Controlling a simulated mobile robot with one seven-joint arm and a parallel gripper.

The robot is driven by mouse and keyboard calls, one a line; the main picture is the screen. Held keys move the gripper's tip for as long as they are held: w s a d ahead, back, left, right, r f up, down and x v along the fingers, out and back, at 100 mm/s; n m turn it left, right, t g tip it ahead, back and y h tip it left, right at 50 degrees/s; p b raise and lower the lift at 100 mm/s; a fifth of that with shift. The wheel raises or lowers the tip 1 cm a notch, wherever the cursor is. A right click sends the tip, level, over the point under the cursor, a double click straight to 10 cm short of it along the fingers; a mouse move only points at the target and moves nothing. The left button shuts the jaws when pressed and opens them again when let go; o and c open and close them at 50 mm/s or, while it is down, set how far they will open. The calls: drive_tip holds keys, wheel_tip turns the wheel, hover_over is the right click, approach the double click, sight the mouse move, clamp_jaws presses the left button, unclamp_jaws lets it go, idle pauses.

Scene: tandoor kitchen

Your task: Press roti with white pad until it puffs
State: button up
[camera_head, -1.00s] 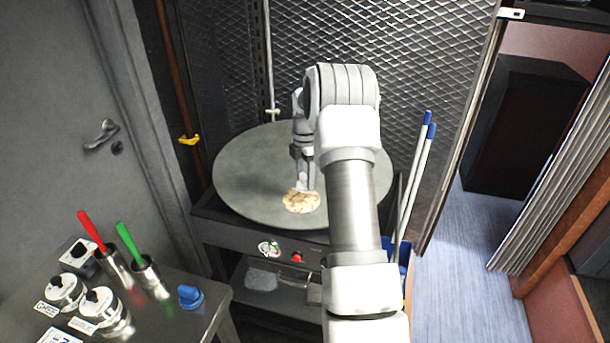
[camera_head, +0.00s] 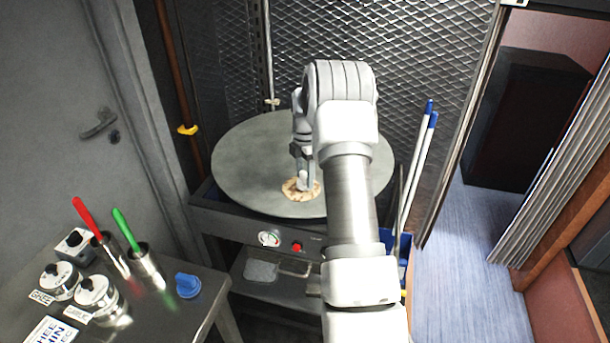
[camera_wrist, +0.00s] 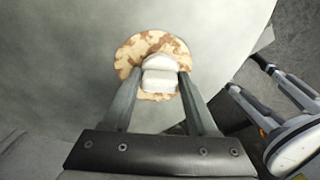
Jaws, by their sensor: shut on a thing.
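The roti (camera_head: 289,190) lies on the round grey griddle (camera_head: 245,165) near its front edge. In the wrist view the roti (camera_wrist: 133,50) is pale with brown patches and looks flat. The white pad (camera_wrist: 160,78) is held between the two fingers of my gripper (camera_wrist: 158,84) and sits over the middle of the roti. My gripper (camera_head: 303,186) points down over the roti in the head view, and its fingers and the pad hide part of it. The pad appears to touch the roti, but the exact contact is hidden.
A steel counter (camera_head: 190,325) at the lower left holds labelled jars (camera_head: 97,295), cups with red and green handled tools (camera_head: 145,262), and a blue knob-like item (camera_head: 187,285). Blue-tipped poles (camera_head: 418,175) stand right of the griddle. Metal mesh (camera_head: 370,40) stands behind it.

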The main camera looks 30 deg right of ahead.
drive_tip(key=shift+f+b, duration=0.3)
drive_tip(key=shift+f, duration=0.35)
idle(1.3)
drive_tip(key=shift+r, duration=0.1)
drive_tip(key=shift+r+p, duration=2.35)
drive_tip(key=shift+r, duration=1.15)
drive_tip(key=shift+f, duration=0.2)
drive_tip(key=shift+w+a+f+b, duration=0.3)
drive_tip(key=shift+f+b, duration=0.2)
drive_tip(key=shift+f, duration=0.4)
drive_tip(key=shift+w+a+f+b, duration=0.3)
drive_tip(key=shift+f+b, duration=0.15)
drive_tip(key=shift+f, duration=0.5)
drive_tip(key=shift+w+a+f+b, duration=0.25)
drive_tip(key=shift+f+b, duration=0.25)
drive_tip(key=shift+f, duration=0.4)
drive_tip(key=shift+f+b, duration=0.3)
drive_tip(key=shift+f, duration=0.2)
